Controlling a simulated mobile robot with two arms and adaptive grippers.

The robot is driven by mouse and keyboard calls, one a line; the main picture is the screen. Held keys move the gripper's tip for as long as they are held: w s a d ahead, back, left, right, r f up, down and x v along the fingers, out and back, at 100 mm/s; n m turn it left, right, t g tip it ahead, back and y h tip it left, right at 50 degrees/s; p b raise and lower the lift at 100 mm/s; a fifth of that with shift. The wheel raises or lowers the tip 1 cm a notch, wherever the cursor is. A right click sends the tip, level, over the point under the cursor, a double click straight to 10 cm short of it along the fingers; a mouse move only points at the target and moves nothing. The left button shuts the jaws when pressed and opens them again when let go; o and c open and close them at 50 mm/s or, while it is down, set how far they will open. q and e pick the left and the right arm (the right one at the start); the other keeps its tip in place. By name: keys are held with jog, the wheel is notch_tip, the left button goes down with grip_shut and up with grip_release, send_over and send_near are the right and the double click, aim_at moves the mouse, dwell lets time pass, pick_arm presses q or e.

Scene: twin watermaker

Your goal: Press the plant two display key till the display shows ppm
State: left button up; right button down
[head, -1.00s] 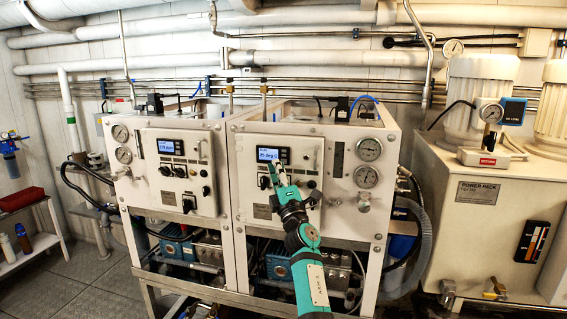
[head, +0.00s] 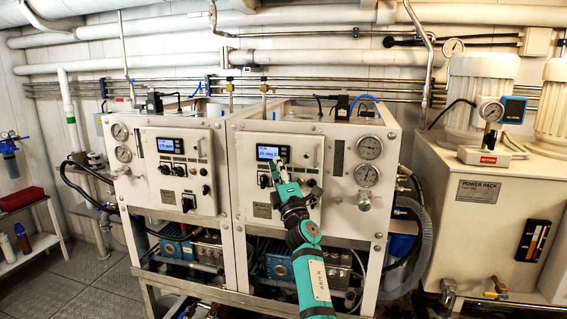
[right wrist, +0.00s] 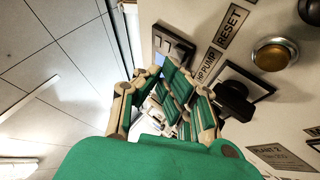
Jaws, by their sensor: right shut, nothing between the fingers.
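The plant two panel (head: 255,188) is on the right-hand white cabinet. Its small blue-lit display (head: 267,152) shows a short line that seems to end in "deg C"; the digits are too small to read surely. My right gripper (head: 281,163) is shut and empty, its tip just below and right of the display. I cannot tell whether it touches the panel or a key, and the keys there are too small or covered to make out. In the right wrist view the fingers (right wrist: 165,88) are close to the panel face, beside the "HP PUMP" label (right wrist: 207,65). My left gripper is not in view.
The left cabinet has a similar panel with its own lit display (head: 171,146). Near my right fingers are a black knob (right wrist: 235,98), a round brass-coloured button (right wrist: 274,53) and a "PLANT 2" plate (right wrist: 279,157). Gauges (head: 368,148) sit to the right of the panel.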

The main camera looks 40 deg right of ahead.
jog(key=shift+w+d+b, duration=0.25)
jog(key=shift+b, duration=0.1)
dwell(0.7)
jog(key=shift+a, duration=0.1)
jog(key=shift+s+a+p, duration=0.5)
jog(key=shift+s, duration=0.05)
dwell(0.3)
jog(key=s+a+p, duration=0.1)
jog(key=a, duration=0.1)
jog(key=s+a+p, duration=0.1)
jog(key=s+a, duration=0.1)
jog(key=shift+s, duration=0.1)
jog(key=shift+d, duration=0.1)
dwell(0.8)
